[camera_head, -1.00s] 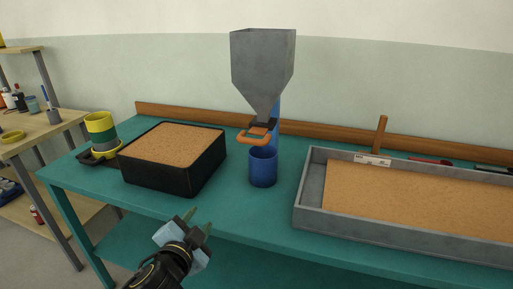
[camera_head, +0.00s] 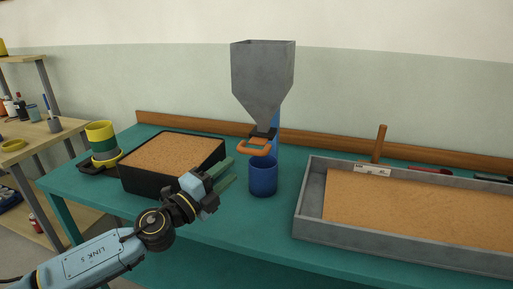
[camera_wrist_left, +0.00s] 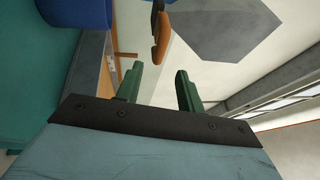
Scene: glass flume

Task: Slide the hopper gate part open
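The grey hopper (camera_head: 262,80) stands over the teal bench with its narrow outlet pointing down. The orange gate handle (camera_head: 254,148) sticks out at the outlet, above the blue cup (camera_head: 263,176). My left gripper (camera_head: 228,172) is open and empty, its green fingers pointing toward the handle from the lower left, short of it. In the left wrist view the two fingers (camera_wrist_left: 158,88) stand apart, with the orange handle (camera_wrist_left: 160,35) beyond them and the hopper (camera_wrist_left: 222,25) at upper right. The cup (camera_wrist_left: 85,10) shows at upper left. My right gripper is not in view.
A black box of brown granular material (camera_head: 150,180) sits left of the cup, close behind my left gripper. A grey tray (camera_head: 311,205) of similar material fills the right side. A yellow-green cup (camera_head: 100,133) stands at far left. Bench surface is clear before the blue cup.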

